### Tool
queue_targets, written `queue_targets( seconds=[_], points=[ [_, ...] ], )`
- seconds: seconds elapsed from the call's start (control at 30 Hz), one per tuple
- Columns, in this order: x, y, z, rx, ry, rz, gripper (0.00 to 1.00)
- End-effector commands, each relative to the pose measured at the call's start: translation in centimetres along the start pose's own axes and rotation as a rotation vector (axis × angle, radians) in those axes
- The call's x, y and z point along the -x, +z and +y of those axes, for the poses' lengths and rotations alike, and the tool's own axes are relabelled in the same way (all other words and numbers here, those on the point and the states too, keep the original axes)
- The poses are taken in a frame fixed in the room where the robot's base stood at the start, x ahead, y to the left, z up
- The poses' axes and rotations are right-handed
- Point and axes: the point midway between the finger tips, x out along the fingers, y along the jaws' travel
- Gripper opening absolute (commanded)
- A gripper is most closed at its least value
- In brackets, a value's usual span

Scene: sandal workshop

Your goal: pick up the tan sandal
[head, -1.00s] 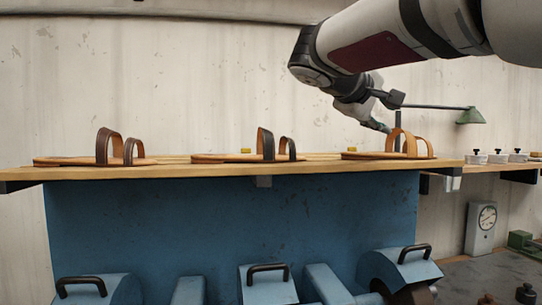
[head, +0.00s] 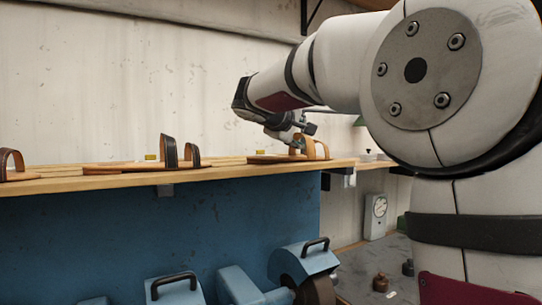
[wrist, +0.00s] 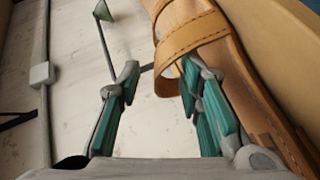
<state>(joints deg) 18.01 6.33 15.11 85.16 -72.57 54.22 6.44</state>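The tan sandal (head: 316,149) lies on the wooden shelf, the rightmost of the sandals in the head view, with its straps standing up in loops. In the wrist view its stitched tan strap (wrist: 192,36) and sole fill the upper right. My gripper (wrist: 163,98) is open, its two green-padded fingers spread apart. The right finger overlaps the lower edge of the strap; I cannot tell whether it is inside the loop. The left finger is out to the side, over bare wall. In the head view my gripper (head: 298,143) is small, right at the tan sandal's straps.
A dark-strapped sandal (head: 182,152) and a brown-strapped sandal (head: 12,163) lie further left on the wooden shelf (head: 215,174). A yellow block (head: 151,157) sits behind. A green lamp on a thin arm (wrist: 103,12) stands beyond my gripper. Blue machines are below.

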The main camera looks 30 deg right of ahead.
Motion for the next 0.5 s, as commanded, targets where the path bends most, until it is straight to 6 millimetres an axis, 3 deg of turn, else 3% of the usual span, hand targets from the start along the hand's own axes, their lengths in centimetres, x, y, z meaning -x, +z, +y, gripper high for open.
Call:
queue_targets(
  seconds=[0.13,0.37,0.4,0.5],
  points=[
    [-2.0,0.1,0.1,0.000,-0.001,-0.001,0.33],
    [-2.4,0.0,0.0,0.000,0.000,0.001,0.33],
    [-2.4,0.0,0.0,0.000,0.000,0.001,0.30],
    [-2.4,0.0,0.0,0.000,0.000,0.001,0.08]
  ],
)
